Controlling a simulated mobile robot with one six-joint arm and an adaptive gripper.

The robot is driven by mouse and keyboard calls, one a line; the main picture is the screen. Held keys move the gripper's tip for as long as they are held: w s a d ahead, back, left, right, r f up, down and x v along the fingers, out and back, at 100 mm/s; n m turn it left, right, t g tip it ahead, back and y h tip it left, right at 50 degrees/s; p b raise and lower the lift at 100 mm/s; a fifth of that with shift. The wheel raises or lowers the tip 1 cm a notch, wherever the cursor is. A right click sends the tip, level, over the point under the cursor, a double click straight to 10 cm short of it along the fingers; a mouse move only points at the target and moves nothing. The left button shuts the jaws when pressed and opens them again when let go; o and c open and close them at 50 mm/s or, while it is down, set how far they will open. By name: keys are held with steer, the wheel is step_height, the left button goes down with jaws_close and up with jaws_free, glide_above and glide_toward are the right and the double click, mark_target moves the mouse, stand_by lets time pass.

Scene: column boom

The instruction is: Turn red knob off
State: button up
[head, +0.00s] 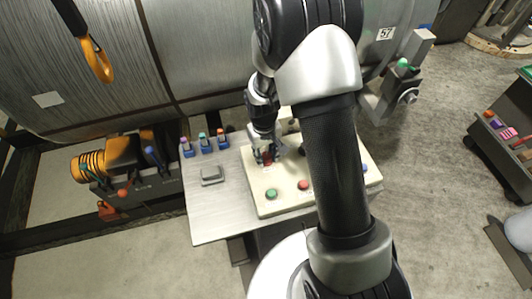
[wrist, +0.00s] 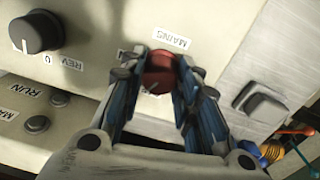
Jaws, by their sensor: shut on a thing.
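The red knob (wrist: 159,72) sits on the cream control panel (wrist: 105,25) under a label reading "MAINS". My gripper (wrist: 160,75) points down at the panel, with its two fingers on either side of the red knob and shut on it. In the head view the red knob (head: 267,158) shows only in part between the fingers of my gripper (head: 266,157), at the upper left of the panel. The knob's pointer mark is hard to make out.
A black knob (wrist: 36,32) marked "REV" and "0" is on the same panel. A green button (head: 271,194) and a red button (head: 303,185) sit near the panel's front. A grey box (head: 212,174) lies on the metal table (head: 210,225). My arm hides the panel's right part.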

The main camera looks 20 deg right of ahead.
mark_target(265, 157)
steer(key=n, duration=0.5)
steer(key=shift+p, duration=0.4)
steer(key=shift+n, duration=0.3)
steer(key=o, duration=1.1)
steer(key=r, duration=1.2)
steer(key=shift+s+a, duration=0.15)
steer(key=shift+a, duration=0.05)
